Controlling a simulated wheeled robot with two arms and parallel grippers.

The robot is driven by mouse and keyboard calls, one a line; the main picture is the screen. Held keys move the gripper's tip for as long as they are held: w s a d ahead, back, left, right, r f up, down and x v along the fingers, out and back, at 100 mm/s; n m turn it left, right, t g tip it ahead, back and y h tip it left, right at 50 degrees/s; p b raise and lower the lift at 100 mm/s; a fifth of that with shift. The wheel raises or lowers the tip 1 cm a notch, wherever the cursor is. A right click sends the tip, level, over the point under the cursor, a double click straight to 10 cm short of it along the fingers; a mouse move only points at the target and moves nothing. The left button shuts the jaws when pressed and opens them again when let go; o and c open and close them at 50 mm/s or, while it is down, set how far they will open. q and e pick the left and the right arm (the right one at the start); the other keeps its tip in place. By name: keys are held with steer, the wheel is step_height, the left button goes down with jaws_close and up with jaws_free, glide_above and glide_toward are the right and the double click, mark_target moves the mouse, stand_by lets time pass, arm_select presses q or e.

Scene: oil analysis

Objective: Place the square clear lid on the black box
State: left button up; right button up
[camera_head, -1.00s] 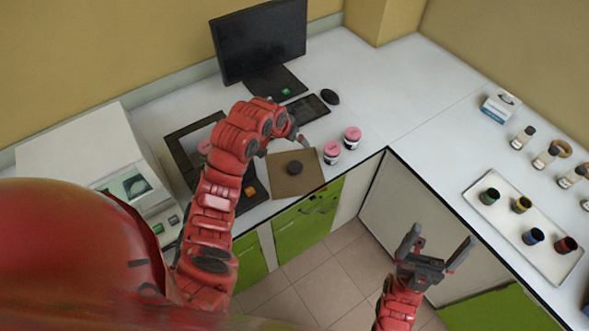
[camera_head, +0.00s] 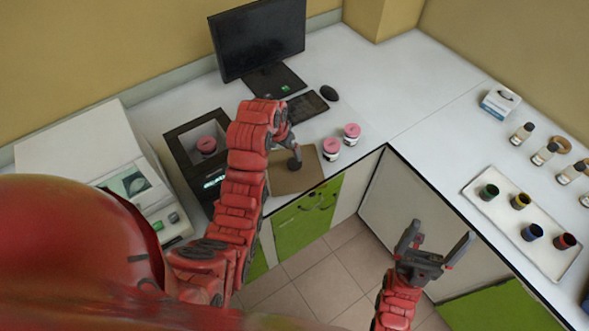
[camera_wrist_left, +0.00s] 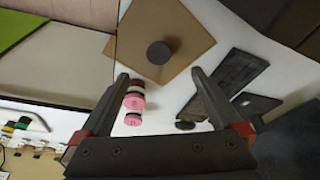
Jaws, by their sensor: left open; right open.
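The square lid (camera_head: 286,184) lies flat at the front edge of the counter, brownish and see-through, with a dark round knob (camera_head: 295,163) in its middle. In the left wrist view the lid (camera_wrist_left: 188,32) and knob (camera_wrist_left: 159,53) lie ahead of the fingertips. My left gripper (camera_head: 291,147) is open and empty, close to the knob; I cannot tell if it touches. The black box (camera_head: 178,143) stands left of my left arm, open on top, with a pink-capped jar (camera_head: 206,146) inside. My right gripper (camera_head: 435,247) is open and empty, over the floor gap.
Two pink-capped jars (camera_head: 331,149) (camera_head: 351,134) stand right of the lid. A keyboard (camera_head: 306,107), mouse (camera_head: 329,93) and monitor (camera_head: 258,40) are behind. A white machine (camera_head: 85,150) stands left of the box. A tray (camera_head: 546,262) with several small jars is on the right counter.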

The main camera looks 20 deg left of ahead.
arm_select(q)
steer(key=b, duration=0.4)
glide_toward(294, 164)
steer(key=x, duration=0.2)
steer(key=p+x, duration=0.1)
steer(key=x, duration=0.1)
steer(key=shift+s+a+f, duration=0.1)
steer(key=shift+s+a, duration=0.15)
steer(key=shift+w+d+f, duration=0.1)
steer(key=shift+w+f, duration=0.1)
steer(key=shift+f, duration=0.25)
steer(key=x, duration=0.2)
steer(key=b+x, duration=0.1)
steer(key=x, duration=0.1)
steer(key=shift+w+d+f, duration=0.15)
steer(key=shift+w+f, duration=0.05)
steer(key=shift+w, duration=0.1)
steer(key=shift+r, duration=0.1)
steer(key=shift+c, duration=1.1)
jaws_close()
